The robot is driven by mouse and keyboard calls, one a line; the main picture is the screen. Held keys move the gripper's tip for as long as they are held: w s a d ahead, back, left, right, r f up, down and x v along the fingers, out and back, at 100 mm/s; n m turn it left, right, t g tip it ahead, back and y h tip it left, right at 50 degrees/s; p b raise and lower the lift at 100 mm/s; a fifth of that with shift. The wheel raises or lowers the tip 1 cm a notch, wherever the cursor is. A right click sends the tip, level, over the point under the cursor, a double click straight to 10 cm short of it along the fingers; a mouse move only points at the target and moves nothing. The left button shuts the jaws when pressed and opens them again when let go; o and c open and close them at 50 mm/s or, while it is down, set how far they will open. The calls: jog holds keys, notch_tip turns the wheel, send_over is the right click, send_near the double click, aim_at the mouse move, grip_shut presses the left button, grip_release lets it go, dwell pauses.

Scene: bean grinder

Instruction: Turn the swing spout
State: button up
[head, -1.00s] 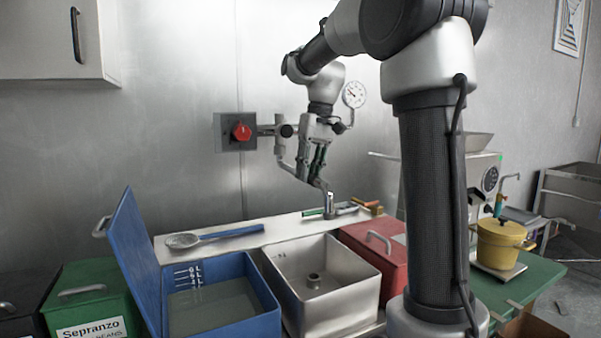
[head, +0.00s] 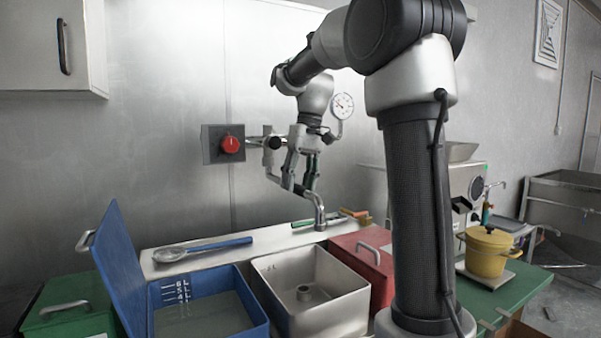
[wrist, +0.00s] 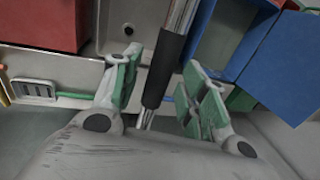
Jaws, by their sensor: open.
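In the wrist view, the spout (wrist: 165,68) has a black sleeve and runs between the two green-padded fingers of my gripper (wrist: 160,82). The jaws are open, with a gap showing on both sides of the sleeve. The wrist body hides the pipe's near end.
A red knob (head: 231,145) and a gauge (head: 342,105) are close to my wrist. A blue open box (head: 250,318) with liquid stands left of the sink, a red box (head: 352,243) right. A strainer (head: 170,254) lies on the ledge. A yellow pot (head: 488,255) stands further right.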

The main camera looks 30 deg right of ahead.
notch_tip(320, 180, up, 12)
jog(key=d, duration=0.2)
jog(key=shift+d+f, duration=0.2)
jog(key=shift+f, duration=0.05)
jog(key=s+f, duration=0.2)
jog(key=s, duration=0.2)
jog(key=s+a+f+t, duration=0.1)
jog(key=s+f, duration=0.1)
jog(key=s, duration=0.1)
jog(key=s+a+f+t+h, duration=0.1)
jog(key=s+f, duration=0.1)
jog(key=s, duration=0.2)
jog(key=shift+s+a, duration=0.2)
jog(key=shift+s, duration=0.15)
jog(key=s+f+t+h, duration=0.1)
jog(key=s+f+t, duration=0.1)
jog(key=s+f, duration=1)
notch_tip(320, 180, down, 3)
jog(key=shift+s+r, duration=0.1)
jog(key=shift+s, duration=0.1)
